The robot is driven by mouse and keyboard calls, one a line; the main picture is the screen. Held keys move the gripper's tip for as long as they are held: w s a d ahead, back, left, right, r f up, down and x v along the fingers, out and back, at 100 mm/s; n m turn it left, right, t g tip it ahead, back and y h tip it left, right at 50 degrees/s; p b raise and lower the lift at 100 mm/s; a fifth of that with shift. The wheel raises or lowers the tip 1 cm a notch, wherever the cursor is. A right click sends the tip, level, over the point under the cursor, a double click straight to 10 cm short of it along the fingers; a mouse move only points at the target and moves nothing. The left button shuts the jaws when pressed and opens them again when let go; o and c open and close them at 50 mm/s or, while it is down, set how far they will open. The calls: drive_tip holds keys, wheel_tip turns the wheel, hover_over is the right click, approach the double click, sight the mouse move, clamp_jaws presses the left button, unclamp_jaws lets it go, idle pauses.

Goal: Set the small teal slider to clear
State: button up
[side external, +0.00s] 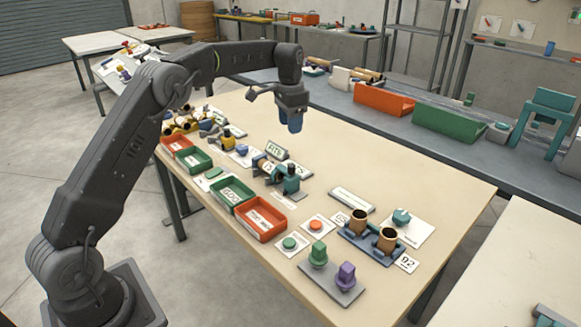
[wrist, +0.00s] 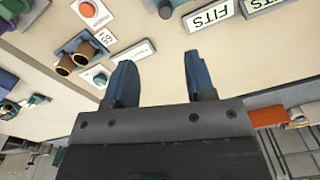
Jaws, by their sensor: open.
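A small teal piece (side external: 402,217) sits on a white card near the right side of the table. It also shows in the wrist view (wrist: 99,79) at the left. A larger teal block (side external: 291,181) stands at the end of a blue and tan assembly mid-table. I cannot tell which teal part is the slider, and no clear marking is readable. My gripper (side external: 292,124) hangs above the far middle of the table, its blue fingers pointing down. In the wrist view the fingers (wrist: 157,70) are apart with nothing between them.
Two brown cups (side external: 387,240) stand in a blue holder beside a "92" label. Green and purple knobs (side external: 346,275) are at the front edge. An orange tray (side external: 261,220) and a green tray (side external: 231,194) line the near edge. A "FITS" sign (side external: 277,148) stands mid-table.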

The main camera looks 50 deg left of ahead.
sight(291, 165)
drive_tip(key=f, duration=1.5)
drive_tip(key=shift+w+a+f, duration=0.1)
drive_tip(key=shift+w+a, duration=0.25)
drive_tip(key=shift+a, duration=0.05)
drive_tip(key=shift+c, duration=0.3)
clamp_jaws()
